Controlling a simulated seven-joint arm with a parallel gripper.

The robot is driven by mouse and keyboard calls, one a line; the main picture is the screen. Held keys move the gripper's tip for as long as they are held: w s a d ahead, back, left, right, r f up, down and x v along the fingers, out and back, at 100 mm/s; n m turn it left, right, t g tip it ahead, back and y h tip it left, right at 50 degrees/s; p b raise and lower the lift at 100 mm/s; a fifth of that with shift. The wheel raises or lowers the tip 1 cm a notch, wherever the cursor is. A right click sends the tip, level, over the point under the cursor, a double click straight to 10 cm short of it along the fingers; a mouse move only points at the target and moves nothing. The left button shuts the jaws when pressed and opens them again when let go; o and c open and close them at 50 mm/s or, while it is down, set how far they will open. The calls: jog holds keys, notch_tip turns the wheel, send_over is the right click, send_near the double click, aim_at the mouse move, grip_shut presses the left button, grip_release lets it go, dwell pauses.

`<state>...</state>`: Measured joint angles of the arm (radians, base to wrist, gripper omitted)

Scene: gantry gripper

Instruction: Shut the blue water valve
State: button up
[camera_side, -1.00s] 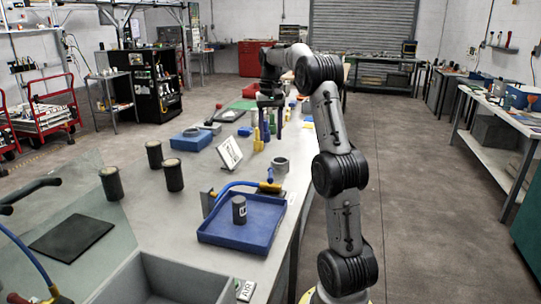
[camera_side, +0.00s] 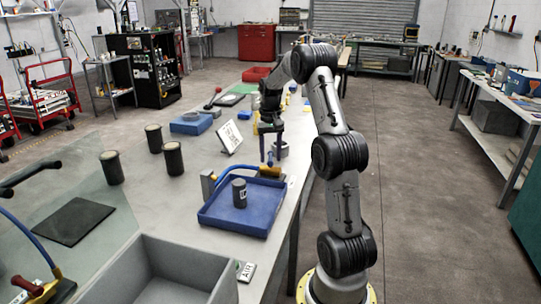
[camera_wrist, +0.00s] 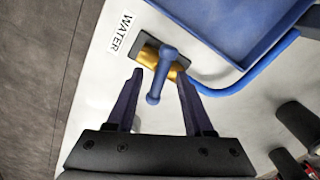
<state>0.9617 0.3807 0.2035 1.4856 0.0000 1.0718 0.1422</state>
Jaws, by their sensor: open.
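The water valve has a brass body (camera_wrist: 148,58) and a blue lever handle (camera_wrist: 161,76), lying beside a white WATER label (camera_wrist: 121,33) in the wrist view. In the side view its brass body (camera_side: 270,171) sits at the back right corner of the blue tray (camera_side: 205,217). My gripper (camera_side: 269,157) points down over the valve. In the wrist view my gripper (camera_wrist: 159,77) is open, with one finger on each side of the blue handle and a gap to both. How far the fingertips are above or beside the handle is hard to tell.
A blue hose (camera_wrist: 235,86) curves from the valve along the tray. A dark cylinder (camera_side: 239,193) stands in the tray. Several dark canisters (camera_side: 173,158) stand to the left. A tilted white panel (camera_side: 230,137) is close left of my gripper. A grey bin (camera_side: 165,258) is in front.

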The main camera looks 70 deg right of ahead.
aim_at(271, 156)
jog(key=shift+f, duration=0.2)
jog(key=shift+c, duration=0.2)
grip_shut()
jog(key=shift+r, duration=0.1)
dwell(1.1)
jog(key=shift+o, duration=0.2)
grip_release()
notch_tip(271, 156, up, 14)
dwell(0.4)
jog(key=shift+c, duration=0.4)
